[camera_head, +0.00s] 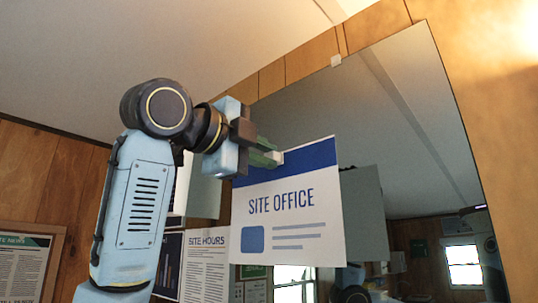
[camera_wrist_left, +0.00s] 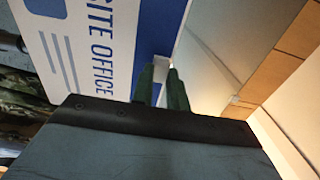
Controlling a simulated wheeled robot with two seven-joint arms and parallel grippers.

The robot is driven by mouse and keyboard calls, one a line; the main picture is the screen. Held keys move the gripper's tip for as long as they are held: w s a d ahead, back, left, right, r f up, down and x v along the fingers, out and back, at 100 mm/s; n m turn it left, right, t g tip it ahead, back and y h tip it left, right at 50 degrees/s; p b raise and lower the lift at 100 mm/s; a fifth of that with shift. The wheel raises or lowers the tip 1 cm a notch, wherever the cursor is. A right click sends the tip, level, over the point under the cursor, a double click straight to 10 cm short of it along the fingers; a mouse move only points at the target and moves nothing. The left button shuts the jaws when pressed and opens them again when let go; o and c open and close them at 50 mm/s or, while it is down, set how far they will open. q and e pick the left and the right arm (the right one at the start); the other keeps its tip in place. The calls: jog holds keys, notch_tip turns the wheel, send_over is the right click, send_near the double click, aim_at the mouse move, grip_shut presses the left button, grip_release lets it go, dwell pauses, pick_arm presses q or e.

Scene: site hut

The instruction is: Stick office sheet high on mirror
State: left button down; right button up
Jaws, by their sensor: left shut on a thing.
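The office sheet (camera_head: 290,218) is white with a blue top band and the words SITE OFFICE. It hangs upright in front of the lower part of the mirror (camera_head: 415,95). My left gripper (camera_head: 270,156) is shut on the sheet's top edge, near its upper left corner. A small pale piece shows at the fingertips. In the left wrist view the sheet (camera_wrist_left: 92,45) runs sideways, beside the fingers (camera_wrist_left: 160,88). A grey reflection of the sheet shows offset to its right in the mirror, so they look apart. My right gripper is not in view.
Posters hang on the wall at lower left, including a SITE HOURS sheet (camera_head: 207,268) and a framed SITE NEWS board (camera_head: 22,262). A small pale clip (camera_head: 335,61) sits at the mirror's top edge. The mirror above and right of the sheet is bare.

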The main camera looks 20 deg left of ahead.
pick_arm(q)
jog(key=shift+w+d+r+p, duration=0.2)
jog(key=shift+w+d+p, duration=0.1)
jog(key=shift+w, duration=0.1)
jog(key=p+x, duration=0.1)
jog(key=x, duration=0.2)
jog(key=shift+w, duration=0.25)
jog(key=shift+p+x, duration=0.7)
jog(key=shift+x, duration=0.8)
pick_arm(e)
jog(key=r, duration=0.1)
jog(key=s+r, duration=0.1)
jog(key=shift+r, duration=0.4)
pick_arm(q)
jog(key=shift+s+p, duration=0.1)
jog(key=shift+p, duration=0.3)
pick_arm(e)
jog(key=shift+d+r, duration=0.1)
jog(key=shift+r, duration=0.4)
pick_arm(q)
jog(key=shift+p+x, duration=0.65)
jog(key=shift+x, duration=0.3)
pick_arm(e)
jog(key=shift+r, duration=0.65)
pick_arm(q)
jog(key=shift+p, duration=0.35)
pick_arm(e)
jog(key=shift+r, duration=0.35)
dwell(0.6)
